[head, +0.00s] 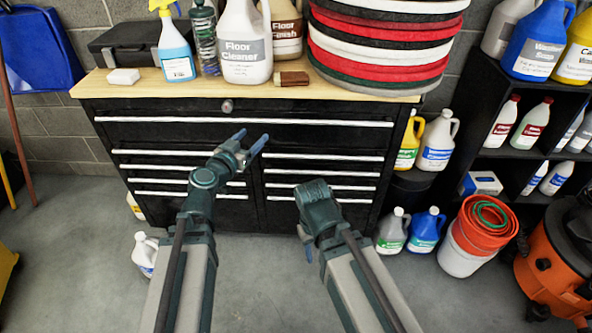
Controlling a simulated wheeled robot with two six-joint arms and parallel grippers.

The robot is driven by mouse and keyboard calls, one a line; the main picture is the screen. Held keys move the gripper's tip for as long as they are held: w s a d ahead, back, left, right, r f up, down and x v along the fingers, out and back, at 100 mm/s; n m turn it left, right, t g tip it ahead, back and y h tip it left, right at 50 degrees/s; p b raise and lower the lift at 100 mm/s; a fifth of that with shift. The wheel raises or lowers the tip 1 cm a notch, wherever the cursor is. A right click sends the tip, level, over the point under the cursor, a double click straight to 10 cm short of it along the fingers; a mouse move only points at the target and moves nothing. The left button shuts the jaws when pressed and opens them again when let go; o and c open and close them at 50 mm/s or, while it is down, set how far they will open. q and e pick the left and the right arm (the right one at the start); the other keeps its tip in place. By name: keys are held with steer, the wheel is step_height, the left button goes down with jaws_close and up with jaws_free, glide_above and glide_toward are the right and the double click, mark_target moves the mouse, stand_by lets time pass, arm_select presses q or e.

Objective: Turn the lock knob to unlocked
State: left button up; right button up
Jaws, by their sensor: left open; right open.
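The lock knob (227,106) is a small round grey knob at the top centre of the black tool cabinet (165,106), just under the wooden top. Its exact turn angle is too small to tell. My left gripper (253,136) is open and empty, with its two blue fingers apart, in front of the upper drawers. In the picture it is below and slightly right of the knob, and does not touch it. My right gripper (305,246) is lower, near the cabinet's lower right drawers, and points down. It is open, its fingers partly hidden by its own wrist.
The wooden top (200,92) carries a spray bottle (175,45), floor cleaner jug (244,45), brown block (291,78) and stacked pads (385,45). Drawers have long white handles (250,122). Jugs and an orange bucket (478,230) stand at right. The space before the knob looks clear.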

arm_select(q)
steer(key=s+d+f+m+g+p, duration=0.2)
steer(key=s+d+f+g+p, duration=0.1)
steer(key=s+d+g+p, duration=0.5)
steer(key=shift+s+d+f+m+g+h, duration=0.4)
steer(key=shift+s+d+g, duration=0.4)
steer(key=shift+s+d, duration=1.05)
steer(key=shift+w+d, duration=0.3)
steer(key=shift+w, duration=0.1)
steer(key=s+a+n+g+y+p, duration=0.1)
steer(key=s+a+g+y+p, duration=0.2)
steer(key=s, duration=0.3)
steer(key=s+a+r+n+g+y+p, duration=0.1)
steer(key=s+a+n+g+y+p, duration=0.1)
steer(key=s+a+g+y+p, duration=0.1)
steer(key=s+y+p, duration=0.1)
steer(key=s+y, duration=0.1)
steer(key=s, duration=0.1)
steer(key=shift+s+a+p, duration=0.2)
steer(key=shift+s+p, duration=0.15)
steer(key=shift+p, duration=0.05)
